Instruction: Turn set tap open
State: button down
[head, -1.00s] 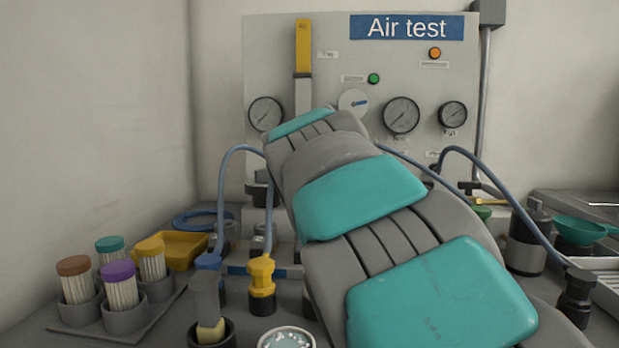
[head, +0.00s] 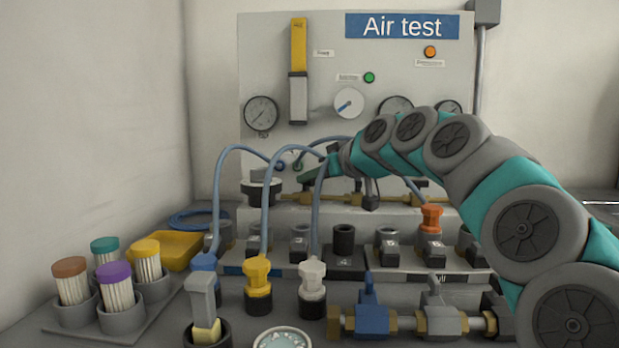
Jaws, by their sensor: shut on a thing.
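My gripper (head: 334,160) is at the far end of my arm, low in front of the test panel, just above a brass pipe line (head: 350,198). It is small, dark and partly covered by my own wrist. It is shut on a dark green piece (head: 316,177) that looks like a tap handle. I cannot read a label on it, and its exact angle is unclear. Nearer the front, a blue tap (head: 368,306) and a grey tap (head: 433,308) sit on a separate brass line, apart from my gripper.
The Air test panel (head: 300,170) stands behind, with a white dial (head: 349,103) and gauges. Blue hoses arch up beside my gripper from the yellow-capped (head: 258,275) and white-capped (head: 312,275) fittings. Brush pots and a yellow tray (head: 172,250) are at the left. My arm fills the right side.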

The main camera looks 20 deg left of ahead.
jog(key=shift+w+n+g+y+p, duration=0.2)
jog(key=shift+n+g+y+p, duration=0.15)
jog(key=shift+n+g, duration=0.45)
jog(key=shift+d+r+g, duration=0.15)
jog(key=shift+g, duration=0.15)
jog(key=shift+n+g+y+p, duration=0.3)
jog(key=shift+n+g+y, duration=0.1)
jog(key=shift+n, duration=0.2)
jog(key=c, duration=0.8)
grip_release()
jog(key=shift+c, duration=0.2)
jog(key=shift+v, duration=3.8)
